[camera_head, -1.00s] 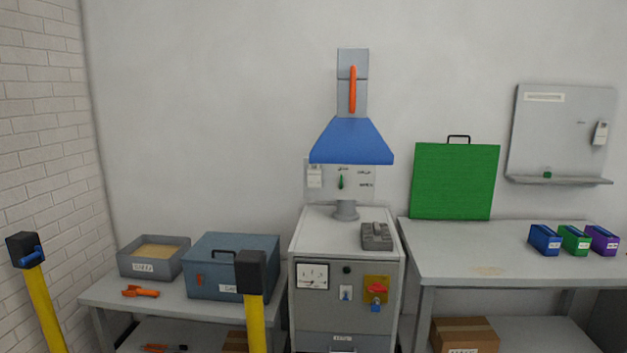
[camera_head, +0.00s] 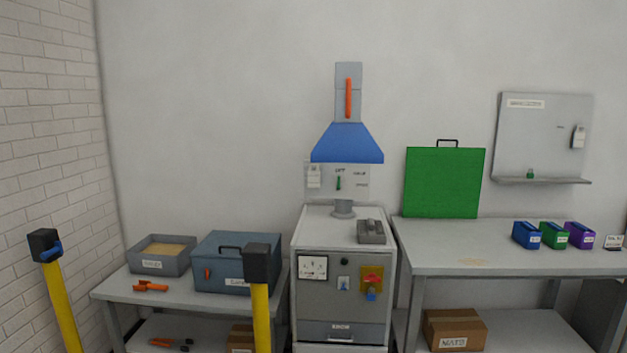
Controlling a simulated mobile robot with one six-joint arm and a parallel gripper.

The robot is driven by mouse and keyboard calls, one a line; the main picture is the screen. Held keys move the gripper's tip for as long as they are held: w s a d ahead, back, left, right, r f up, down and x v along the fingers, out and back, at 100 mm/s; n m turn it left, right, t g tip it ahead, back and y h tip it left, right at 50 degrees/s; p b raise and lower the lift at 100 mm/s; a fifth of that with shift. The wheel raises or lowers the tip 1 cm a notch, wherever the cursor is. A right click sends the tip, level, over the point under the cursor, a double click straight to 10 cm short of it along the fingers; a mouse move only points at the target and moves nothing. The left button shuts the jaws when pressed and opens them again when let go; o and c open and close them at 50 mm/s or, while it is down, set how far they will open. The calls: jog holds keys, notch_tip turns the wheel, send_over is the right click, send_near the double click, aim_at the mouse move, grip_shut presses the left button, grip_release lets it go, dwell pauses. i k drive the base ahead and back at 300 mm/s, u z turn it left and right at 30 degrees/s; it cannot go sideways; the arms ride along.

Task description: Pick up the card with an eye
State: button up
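No eye picture can be made out at this size. A small white label or card (camera_head: 614,241) stands at the right end of the right bench. I cannot tell which of them bears an eye. My gripper is not in view.
Two yellow posts (camera_head: 63,305) (camera_head: 261,318) with black heads stand in front of the left bench. The grey cabinet (camera_head: 310,318) stands between the benches under a blue hood (camera_head: 347,144). Blue, green and purple bins (camera_head: 579,236) sit on the right bench; its left part is mostly clear.

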aim_at(314, 176)
jog(key=u, duration=5.1)
jog(key=i, duration=0.1)
jog(key=z, duration=2.8)
jog(key=i, duration=1.15)
jog(key=z, duration=0.05)
